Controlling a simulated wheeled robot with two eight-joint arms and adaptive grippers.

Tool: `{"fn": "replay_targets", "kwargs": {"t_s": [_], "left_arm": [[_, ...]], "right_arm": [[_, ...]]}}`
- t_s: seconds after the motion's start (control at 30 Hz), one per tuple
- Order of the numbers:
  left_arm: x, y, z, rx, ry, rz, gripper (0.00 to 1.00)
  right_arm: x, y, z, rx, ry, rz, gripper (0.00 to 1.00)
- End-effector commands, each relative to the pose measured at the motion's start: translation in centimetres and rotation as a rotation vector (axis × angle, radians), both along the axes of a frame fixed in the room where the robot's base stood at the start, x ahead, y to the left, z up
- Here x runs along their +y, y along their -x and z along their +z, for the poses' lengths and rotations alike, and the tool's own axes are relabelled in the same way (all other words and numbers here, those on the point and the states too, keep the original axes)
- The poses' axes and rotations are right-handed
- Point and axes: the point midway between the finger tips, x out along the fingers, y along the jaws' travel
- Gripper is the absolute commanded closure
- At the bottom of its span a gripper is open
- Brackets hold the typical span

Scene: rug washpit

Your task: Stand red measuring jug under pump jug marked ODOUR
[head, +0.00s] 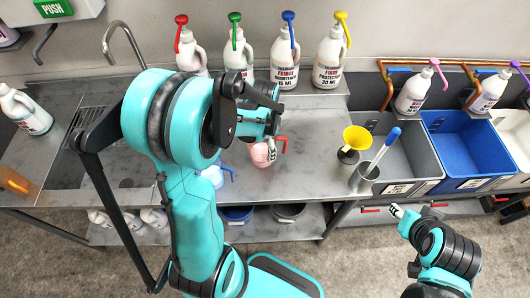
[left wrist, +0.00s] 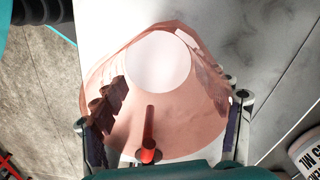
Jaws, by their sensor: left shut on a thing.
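The red measuring jug (head: 260,155), pinkish and see-through with a red handle, is above the steel bench in the head view. My left gripper (head: 271,147) is shut on it. In the left wrist view the jug (left wrist: 160,118) fills the space between the two fingers, its handle towards the camera. Pump jugs with red (head: 190,48), green (head: 238,50), blue (head: 285,58) and yellow (head: 329,55) pumps stand along the back; I cannot read ODOUR on any. My right gripper (head: 397,211) is empty at the lower right; its opening is unclear.
A blue measuring jug (head: 213,176) is beside my left arm. A steel pot (head: 364,178) and a yellow funnel (head: 357,138) stand right of the held jug. Grey (head: 425,160) and blue (head: 456,150) tubs are at the right. Bare bench (head: 315,120) lies before the blue and yellow pump jugs.

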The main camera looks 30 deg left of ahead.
Motion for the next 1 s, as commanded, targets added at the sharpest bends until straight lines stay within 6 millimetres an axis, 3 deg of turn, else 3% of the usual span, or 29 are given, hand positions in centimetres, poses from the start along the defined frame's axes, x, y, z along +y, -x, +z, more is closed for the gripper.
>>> {"fn": "replay_targets", "kwargs": {"t_s": [0.27,0.67,0.7,0.77,1.0], "left_arm": [[0.0,0.0,-3.8,0.0,0.0,-0.001,0.84],[0.0,0.0,-4.3,0.0,0.0,-0.001,0.84],[0.0,0.0,-4.3,0.0,0.0,-0.001,0.23],[0.0,0.0,-4.2,0.0,0.0,-0.001,0.08],[0.0,0.0,-4.2,0.0,0.0,-0.001,0.05]], "right_arm": [[0.0,0.0,-1.0,0.0,0.0,0.0,0.6],[0.0,0.0,-1.4,0.0,0.0,0.0,0.6],[0.0,0.0,-1.4,0.0,0.0,0.0,0.6],[0.0,0.0,-1.3,0.0,0.0,0.0,0.6],[0.0,0.0,-1.3,0.0,0.0,0.0,0.6]]}}
